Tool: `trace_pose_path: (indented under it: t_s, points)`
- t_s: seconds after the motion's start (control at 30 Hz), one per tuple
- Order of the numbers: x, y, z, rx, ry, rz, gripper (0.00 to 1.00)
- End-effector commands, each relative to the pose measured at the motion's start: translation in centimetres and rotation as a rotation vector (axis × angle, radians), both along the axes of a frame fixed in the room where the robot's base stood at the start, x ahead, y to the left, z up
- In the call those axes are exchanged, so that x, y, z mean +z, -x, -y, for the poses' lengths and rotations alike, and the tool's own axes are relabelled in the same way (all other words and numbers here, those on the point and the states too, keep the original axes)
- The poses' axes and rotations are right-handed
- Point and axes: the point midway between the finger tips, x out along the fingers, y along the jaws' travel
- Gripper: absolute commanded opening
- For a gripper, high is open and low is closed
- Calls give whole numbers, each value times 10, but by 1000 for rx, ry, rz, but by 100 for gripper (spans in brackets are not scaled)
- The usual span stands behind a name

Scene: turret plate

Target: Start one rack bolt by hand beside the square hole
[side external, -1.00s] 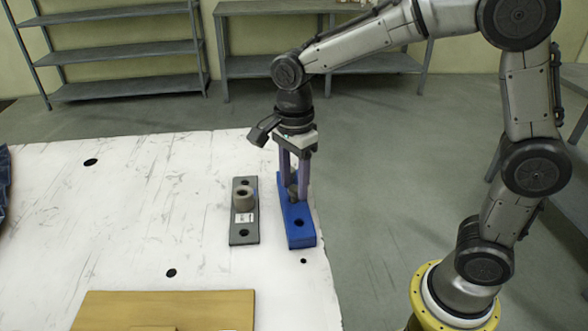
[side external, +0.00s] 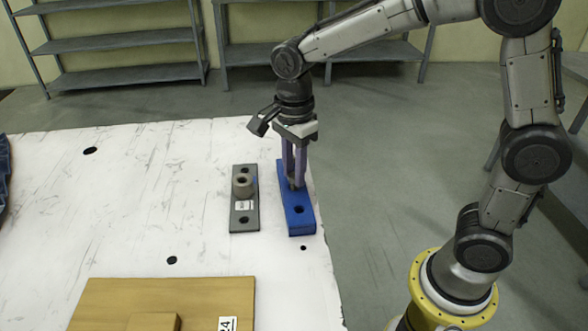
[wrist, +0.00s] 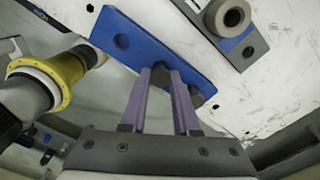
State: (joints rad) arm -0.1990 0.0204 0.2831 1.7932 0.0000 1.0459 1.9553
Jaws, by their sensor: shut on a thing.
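A long blue block (side external: 301,222) lies near the right edge of the white table, with a round hole in its near end. My gripper (side external: 295,184) points down over the block's far half, its two purple fingers close together. It is shut on a small dark bolt-like piece, mostly hidden by the fingers. The wrist view shows the gripper (wrist: 172,74) at the blue block (wrist: 150,48). A grey plate (side external: 244,208) lies left of the block, with a raised round collar (side external: 242,186), holes and a white label. I cannot make out a square hole.
A wooden board (side external: 110,300) with a smaller wooden piece (side external: 153,321) and a label lies at the near edge. Bare table (side external: 120,210) lies left of the grey plate. Shelves (side external: 115,52) stand behind.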

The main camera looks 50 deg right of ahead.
Motion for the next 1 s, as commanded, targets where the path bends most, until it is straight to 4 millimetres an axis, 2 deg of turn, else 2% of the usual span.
trace_pose_path:
  t_s: [1.0]
  points:
    - [43, 0, 0, 0, 0, 3, 0]
